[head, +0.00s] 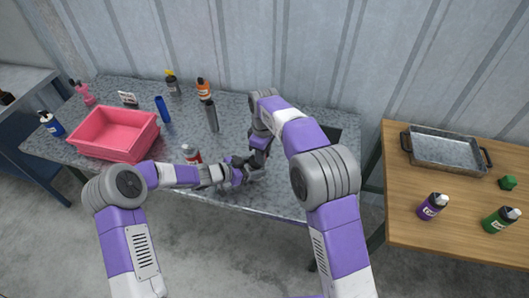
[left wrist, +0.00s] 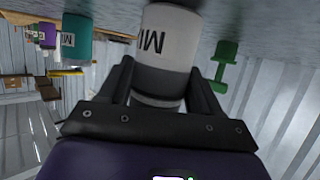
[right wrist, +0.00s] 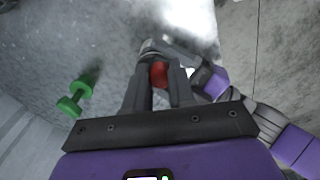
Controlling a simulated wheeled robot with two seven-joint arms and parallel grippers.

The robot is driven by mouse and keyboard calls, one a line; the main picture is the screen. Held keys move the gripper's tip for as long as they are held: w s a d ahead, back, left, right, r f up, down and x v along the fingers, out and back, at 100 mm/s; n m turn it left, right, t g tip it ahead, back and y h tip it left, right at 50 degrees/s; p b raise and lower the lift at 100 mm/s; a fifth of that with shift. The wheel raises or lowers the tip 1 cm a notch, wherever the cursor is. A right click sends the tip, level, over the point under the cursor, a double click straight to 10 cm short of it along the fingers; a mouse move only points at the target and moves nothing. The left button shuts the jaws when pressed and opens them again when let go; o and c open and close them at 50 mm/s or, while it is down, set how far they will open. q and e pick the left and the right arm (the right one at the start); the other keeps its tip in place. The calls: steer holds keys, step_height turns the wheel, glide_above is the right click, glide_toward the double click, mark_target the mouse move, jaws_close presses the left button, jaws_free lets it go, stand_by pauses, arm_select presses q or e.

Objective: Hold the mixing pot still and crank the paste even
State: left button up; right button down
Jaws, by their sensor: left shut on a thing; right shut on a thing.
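The mixing pot (left wrist: 168,35), pale with a dark lower band and partly visible black lettering, stands between the fingers of my left gripper (left wrist: 160,88) in the left wrist view. The left gripper is shut on its side. In the right wrist view my right gripper (right wrist: 158,82) is shut on a red knob (right wrist: 158,73), which appears to be the crank's, above the pot. In the head view my left gripper (head: 245,170) and right gripper (head: 260,150) meet near the table's front edge and largely hide the pot. The paste inside cannot be seen.
A red-labelled can (head: 191,153) stands close to my left arm. A pink bin (head: 117,136) and several bottles occupy the grey table's left and back. A wooden table (head: 450,245) with a metal tray (head: 447,152) stands right.

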steer(key=m, duration=0.2)
steer(key=a+m, duration=0.1)
steer(key=m, duration=0.1)
steer(key=shift+s+a, duration=0.1)
steer(key=shift+s, duration=0.1)
steer(key=shift+a+m+y, duration=0.15)
steer(key=shift+a+m, duration=0.1)
steer(key=shift+m, duration=0.85)
steer(key=shift+a+m+y, duration=0.15)
steer(key=shift+a+m, duration=0.1)
steer(key=shift+m, duration=0.85)
steer(key=c, duration=0.9)
jaws_free()
steer(key=shift+r, duration=0.15)
steer(key=r, duration=1.1)
steer(key=shift+w+d+r, duration=0.1)
steer(key=shift+d+r, duration=0.25)
steer(key=shift+r, duration=0.05)
